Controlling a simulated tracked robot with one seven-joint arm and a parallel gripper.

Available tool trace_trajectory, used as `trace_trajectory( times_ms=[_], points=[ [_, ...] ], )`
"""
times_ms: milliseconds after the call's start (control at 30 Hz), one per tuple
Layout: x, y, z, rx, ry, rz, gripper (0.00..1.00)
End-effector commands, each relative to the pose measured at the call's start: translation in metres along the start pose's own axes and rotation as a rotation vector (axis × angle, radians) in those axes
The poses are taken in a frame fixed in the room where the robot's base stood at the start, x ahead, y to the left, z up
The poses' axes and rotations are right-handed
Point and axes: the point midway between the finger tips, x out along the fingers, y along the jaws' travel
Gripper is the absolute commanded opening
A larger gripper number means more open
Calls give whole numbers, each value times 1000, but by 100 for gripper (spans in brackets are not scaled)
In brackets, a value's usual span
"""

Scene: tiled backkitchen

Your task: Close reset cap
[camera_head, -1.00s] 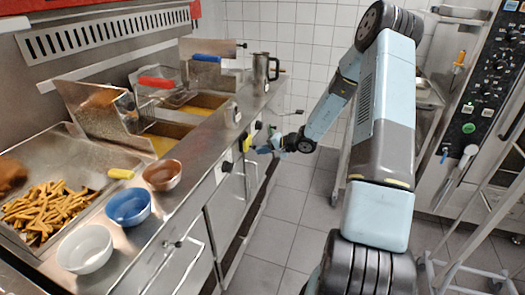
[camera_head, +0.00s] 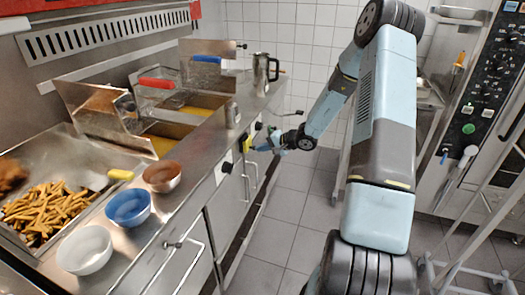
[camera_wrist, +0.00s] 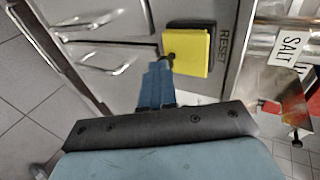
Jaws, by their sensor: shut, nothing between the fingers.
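The reset cap (camera_wrist: 192,55) is a yellow square on the steel counter front, beside the printed word RESET in the wrist view. It also shows small in the head view (camera_head: 246,144). My gripper (camera_wrist: 168,60) is shut and empty, its blue fingers ending in a dark tip at the cap's left edge in the wrist view. The tip looks in contact with the cap or very close to it. In the head view my gripper (camera_head: 256,148) is just right of the cap. Whether the cap lies fully flat on the panel cannot be told.
Black knobs (camera_head: 227,167) sit on the same front, above doors with bar handles (camera_head: 197,262). Bowls (camera_head: 128,208), a shaker (camera_head: 232,114) and a steel jug (camera_head: 262,73) stand on the counter. The tiled floor (camera_head: 290,220) beside the counter is clear.

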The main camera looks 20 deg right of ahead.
Motion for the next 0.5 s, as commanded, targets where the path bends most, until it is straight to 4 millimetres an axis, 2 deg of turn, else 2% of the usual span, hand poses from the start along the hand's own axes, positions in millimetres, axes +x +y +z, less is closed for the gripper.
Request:
trace_trajectory(
  times_ms=[267,500],
  points=[
    [-21,13,-4,1,0,2,0],
    [-62,35,-5,1,0,3,0]
  ],
)
